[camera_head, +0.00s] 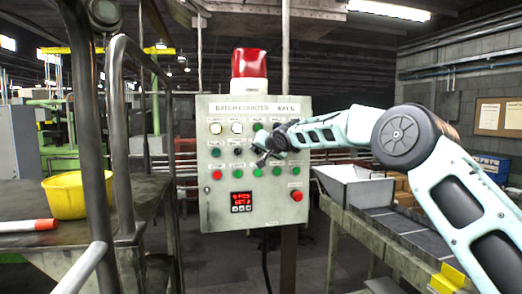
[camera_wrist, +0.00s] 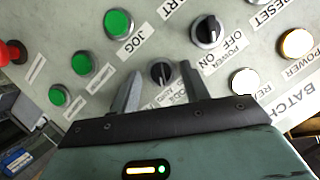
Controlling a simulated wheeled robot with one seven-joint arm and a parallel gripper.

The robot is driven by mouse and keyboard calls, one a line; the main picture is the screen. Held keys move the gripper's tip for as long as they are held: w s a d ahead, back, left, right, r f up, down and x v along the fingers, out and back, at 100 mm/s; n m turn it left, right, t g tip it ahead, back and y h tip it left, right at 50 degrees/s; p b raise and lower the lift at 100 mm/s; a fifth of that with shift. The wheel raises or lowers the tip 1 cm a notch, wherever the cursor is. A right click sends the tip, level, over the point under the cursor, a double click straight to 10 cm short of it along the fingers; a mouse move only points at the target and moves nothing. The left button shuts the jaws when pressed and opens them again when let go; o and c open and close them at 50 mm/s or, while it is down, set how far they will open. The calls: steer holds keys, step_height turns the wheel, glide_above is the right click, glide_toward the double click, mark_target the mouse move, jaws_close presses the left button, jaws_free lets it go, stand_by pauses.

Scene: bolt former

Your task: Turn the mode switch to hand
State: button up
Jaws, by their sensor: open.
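The mode switch (camera_wrist: 161,73) is a small black rotary knob with a light pointer mark on the grey control panel (camera_wrist: 185,105). Its label is partly covered, so I cannot read which position it points to. My gripper (camera_wrist: 160,67) is open, with one finger on each side of the knob; I cannot tell whether either touches it. In the head view my gripper (camera_head: 263,150) is at the middle of the panel (camera_head: 212,108) and hides the mode switch there.
A larger black power switch (camera_wrist: 207,31) is close to the right finger. Green buttons (camera_wrist: 118,23) are to the left, with a red button (camera_wrist: 12,53) at the edge. A red beacon (camera_head: 249,64) tops the panel. A yellow bowl (camera_head: 77,194) stands on the left bench.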

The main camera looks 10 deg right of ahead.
steer(key=c, duration=1)
steer(key=shift+n+h, duration=0.3)
steer(key=shift+a+n+h+b, duration=0.2)
steer(key=shift+n+h+b, duration=0.3)
steer(key=shift+n+b, duration=0.15)
steer(key=shift+a+n+h+b, duration=0.15)
steer(key=shift+n+h+b, duration=0.55)
steer(key=shift+n, duration=0.55)
steer(key=n+h+b, duration=0.1)
steer(key=n+h, duration=0.1)
steer(key=n, duration=0.1)
steer(key=shift+a+n+h, duration=0.1)
steer(key=shift+n+h, duration=0.2)
steer(key=shift+h, duration=0.1)
steer(key=shift+r, duration=0.1)
steer(key=o, duration=1)
